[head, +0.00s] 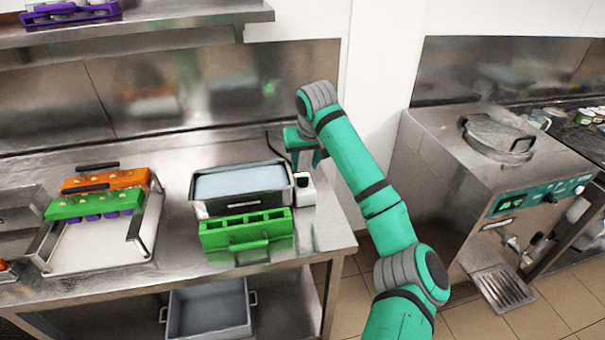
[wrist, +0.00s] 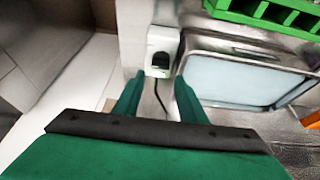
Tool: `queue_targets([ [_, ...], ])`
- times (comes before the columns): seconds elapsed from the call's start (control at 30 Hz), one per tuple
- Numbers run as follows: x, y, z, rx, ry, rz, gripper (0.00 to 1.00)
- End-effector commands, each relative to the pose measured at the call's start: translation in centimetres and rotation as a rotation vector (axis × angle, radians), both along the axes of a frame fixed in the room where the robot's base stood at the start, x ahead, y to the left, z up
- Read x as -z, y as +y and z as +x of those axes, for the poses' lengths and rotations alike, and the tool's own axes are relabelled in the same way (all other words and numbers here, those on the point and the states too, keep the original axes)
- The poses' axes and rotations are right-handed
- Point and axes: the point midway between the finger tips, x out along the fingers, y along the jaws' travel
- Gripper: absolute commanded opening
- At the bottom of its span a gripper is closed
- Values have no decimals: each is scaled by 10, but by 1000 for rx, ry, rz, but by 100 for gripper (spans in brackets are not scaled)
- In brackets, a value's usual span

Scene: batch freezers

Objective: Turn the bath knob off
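The bath (head: 240,203) is a steel basin of pale blue liquid on the steel counter. It also shows at right in the wrist view (wrist: 245,78). A small white unit (head: 306,194) with a dark patch on it stands at its right end. In the wrist view the unit (wrist: 155,38) is ahead, between the lines of my fingers. I cannot make out the knob or its setting clearly. My gripper (head: 303,158) is above and behind the unit, apart from it. In the wrist view my gripper (wrist: 160,88) has its fingers apart, with nothing between them.
A green mould (head: 246,232) stands in front of the bath. A tray (head: 100,245) with green and orange moulds is at left. The backsplash wall is close behind my gripper. A dark cable (wrist: 160,100) runs behind the unit. A batch freezer (head: 470,165) stands at right.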

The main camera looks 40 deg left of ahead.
Motion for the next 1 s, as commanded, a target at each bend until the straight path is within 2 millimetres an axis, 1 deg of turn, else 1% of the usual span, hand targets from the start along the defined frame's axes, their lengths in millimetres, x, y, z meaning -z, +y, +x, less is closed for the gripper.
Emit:
queue_targets([
  [0.03,10,2,2,1,2,-2,38],
  [0.2,36,12,9,0,1,0,38],
  [0.4,56,19,14,-1,0,0,38],
  [0.53,61,21,15,-1,0,1,38],
  [0.8,62,21,16,-2,-1,1,38],
  [0.83,62,21,16,-2,-1,1,33],
  [0.87,62,21,16,-1,0,1,26],
  [0.9,62,21,16,-1,0,1,16],
  [0.93,62,21,16,-1,0,1,9],
  [1.0,62,21,16,-1,0,1,7],
])
